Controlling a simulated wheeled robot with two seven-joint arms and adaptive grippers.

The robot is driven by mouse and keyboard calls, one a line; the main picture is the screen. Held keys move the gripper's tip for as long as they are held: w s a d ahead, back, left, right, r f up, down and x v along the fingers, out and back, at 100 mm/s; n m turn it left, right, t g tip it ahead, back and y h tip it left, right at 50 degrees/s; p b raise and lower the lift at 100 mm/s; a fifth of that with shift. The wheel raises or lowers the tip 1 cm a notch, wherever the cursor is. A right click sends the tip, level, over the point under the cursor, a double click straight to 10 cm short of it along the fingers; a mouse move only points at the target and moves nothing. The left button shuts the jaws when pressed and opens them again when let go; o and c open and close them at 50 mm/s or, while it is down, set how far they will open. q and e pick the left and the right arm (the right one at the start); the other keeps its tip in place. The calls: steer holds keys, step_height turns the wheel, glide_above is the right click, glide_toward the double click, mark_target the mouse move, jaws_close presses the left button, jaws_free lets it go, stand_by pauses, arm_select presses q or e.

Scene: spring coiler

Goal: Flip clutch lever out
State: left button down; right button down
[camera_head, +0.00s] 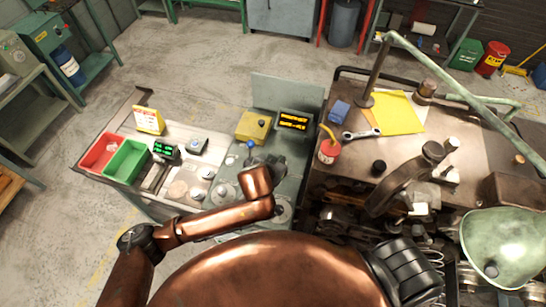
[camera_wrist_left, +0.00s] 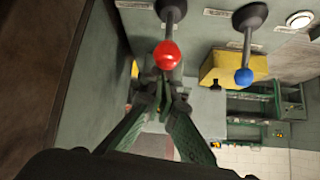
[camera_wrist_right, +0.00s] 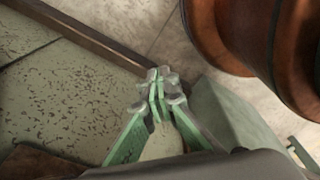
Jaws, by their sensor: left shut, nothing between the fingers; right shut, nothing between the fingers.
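In the left wrist view two levers stand out from a grey-green panel (camera_wrist_left: 215,22). One has a red knob (camera_wrist_left: 168,55), the other a blue knob (camera_wrist_left: 244,76). Their labels are too small to read, so I cannot tell which is the clutch lever. My left gripper (camera_wrist_left: 160,92) is shut and empty, its tips close to the red knob; contact is unclear. In the head view the blue knob (camera_head: 250,145) shows beside my left gripper (camera_head: 272,166), and the red one is hidden. My right gripper (camera_wrist_right: 160,90) is shut and empty, away from the levers.
A yellow box (camera_head: 254,126) and a lit display (camera_head: 294,122) sit behind the levers. Red (camera_head: 102,152) and green (camera_head: 126,161) bins stand at the left of the bench. A machine with a green lamp (camera_head: 505,247) fills the right. A rail (camera_wrist_right: 85,35) lies near my right gripper.

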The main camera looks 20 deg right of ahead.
arm_select(q)
steer(key=shift+s+a+f, duration=0.15)
steer(key=shift+s+f, duration=0.05)
steer(key=shift+f, duration=0.15)
arm_select(e)
steer(key=shift+w, duration=0.15)
